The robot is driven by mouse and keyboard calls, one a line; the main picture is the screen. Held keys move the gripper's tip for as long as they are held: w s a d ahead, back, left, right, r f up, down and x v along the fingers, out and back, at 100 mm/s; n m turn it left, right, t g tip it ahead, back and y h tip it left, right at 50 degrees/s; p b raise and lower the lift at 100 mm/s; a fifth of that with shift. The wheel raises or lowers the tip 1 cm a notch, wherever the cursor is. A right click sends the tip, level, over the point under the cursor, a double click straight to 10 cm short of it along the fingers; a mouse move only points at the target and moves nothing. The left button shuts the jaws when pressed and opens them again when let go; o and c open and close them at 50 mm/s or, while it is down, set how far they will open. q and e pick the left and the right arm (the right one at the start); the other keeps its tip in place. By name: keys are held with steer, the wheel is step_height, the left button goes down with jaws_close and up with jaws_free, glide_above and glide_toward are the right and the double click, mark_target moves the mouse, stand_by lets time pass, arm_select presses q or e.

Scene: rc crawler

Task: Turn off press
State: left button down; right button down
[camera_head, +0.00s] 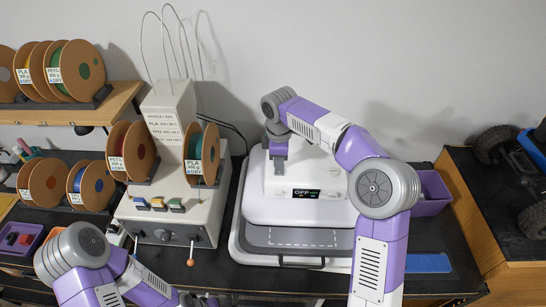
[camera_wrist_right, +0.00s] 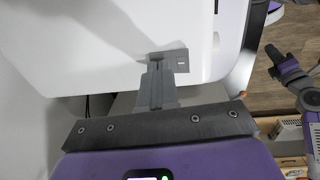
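The white press (camera_head: 335,211) stands on the dark bench, and its front display (camera_head: 305,194) reads OFF. My right gripper (camera_head: 279,158) reaches down at the left side of the press's upper housing. In the right wrist view its fingers (camera_wrist_right: 157,72) are together, with their tips at a small grey switch plate (camera_wrist_right: 181,60) on the white housing. The tips cover part of the plate, and I cannot tell whether they touch it. My left arm comes in at the bottom left. In the wrist view its dark end (camera_wrist_right: 277,60) is small, and its finger state is unclear.
Left of the press stands a beige machine (camera_head: 178,205) with spools, coloured buttons and a lever (camera_head: 191,254). A purple bin (camera_head: 432,194) and a blue mat (camera_head: 428,262) lie to the right. A crawler vehicle (camera_head: 535,150) is on the far-right bench.

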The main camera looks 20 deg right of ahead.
steer(key=shift+a+f+b, duration=0.1)
steer(key=shift+a+b, duration=0.05)
steer(key=shift+b, duration=0.15)
arm_select(q)
steer(key=shift+a, duration=0.15)
arm_select(e)
steer(key=shift+s, duration=0.1)
arm_select(q)
steer(key=shift+f, duration=0.1)
arm_select(e)
steer(key=shift+s, duration=0.3)
steer(key=shift+s+a+b, duration=0.1)
steer(key=shift+s+b, duration=0.3)
steer(key=shift+s, duration=0.05)
arm_select(q)
steer(key=shift+f, duration=0.2)
arm_select(e)
steer(key=shift+w+r, duration=0.1)
steer(key=shift+r, duration=0.1)
